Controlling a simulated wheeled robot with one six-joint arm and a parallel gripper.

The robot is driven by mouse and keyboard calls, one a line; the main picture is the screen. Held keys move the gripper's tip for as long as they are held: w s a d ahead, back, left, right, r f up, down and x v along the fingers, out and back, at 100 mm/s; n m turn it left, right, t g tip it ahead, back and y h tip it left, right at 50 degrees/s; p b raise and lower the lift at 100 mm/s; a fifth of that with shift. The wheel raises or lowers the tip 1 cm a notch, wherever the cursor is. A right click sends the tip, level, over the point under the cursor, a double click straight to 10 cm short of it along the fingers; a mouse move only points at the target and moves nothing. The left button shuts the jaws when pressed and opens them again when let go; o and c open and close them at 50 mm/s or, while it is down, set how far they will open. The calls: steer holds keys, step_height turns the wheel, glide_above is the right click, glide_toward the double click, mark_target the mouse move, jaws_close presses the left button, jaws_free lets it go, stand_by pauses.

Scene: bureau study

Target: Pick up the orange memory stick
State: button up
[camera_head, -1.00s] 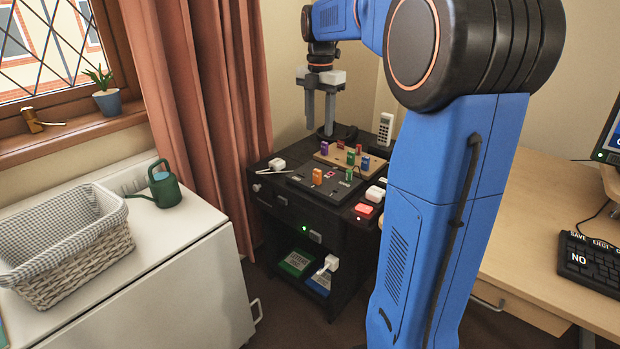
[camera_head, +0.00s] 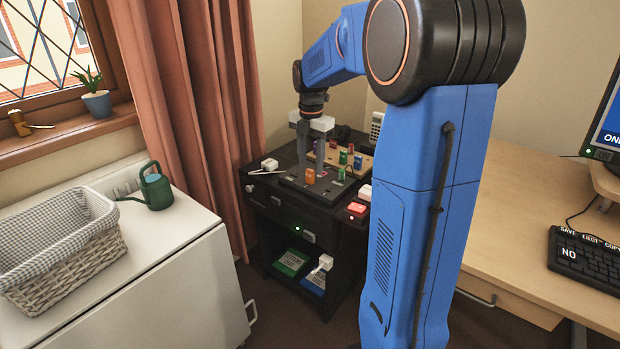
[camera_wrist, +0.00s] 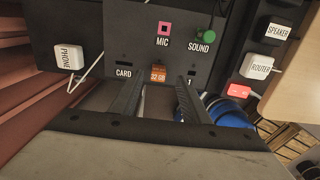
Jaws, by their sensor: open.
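The orange memory stick (camera_head: 310,177) stands upright on a dark panel (camera_head: 292,182) on top of the black cabinet. In the wrist view the orange memory stick (camera_wrist: 158,72) shows a "32 GB" label, between the words CARD and 1. My gripper (camera_head: 311,164) is open and points down at the panel, just behind and above the stick in the head view. In the wrist view my gripper (camera_wrist: 160,84) has one finger on each side of the stick's line, with nothing between them that I can see held. The exact height gap cannot be told.
A wooden board (camera_head: 357,160) with several coloured sticks lies behind the panel. A green plug (camera_wrist: 208,35) stands in the SOUND socket. A white phone block (camera_head: 269,164), a white router block (camera_wrist: 261,67) and a red lit block (camera_head: 356,209) sit near the panel.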

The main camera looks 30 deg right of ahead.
mark_target(310, 170)
step_height(310, 170, down, 5)
steer(key=shift+w+r, duration=0.1)
steer(key=shift+w, duration=0.05)
steer(key=shift+c, duration=0.3)
jaws_close()
steer(key=shift+r, duration=0.15)
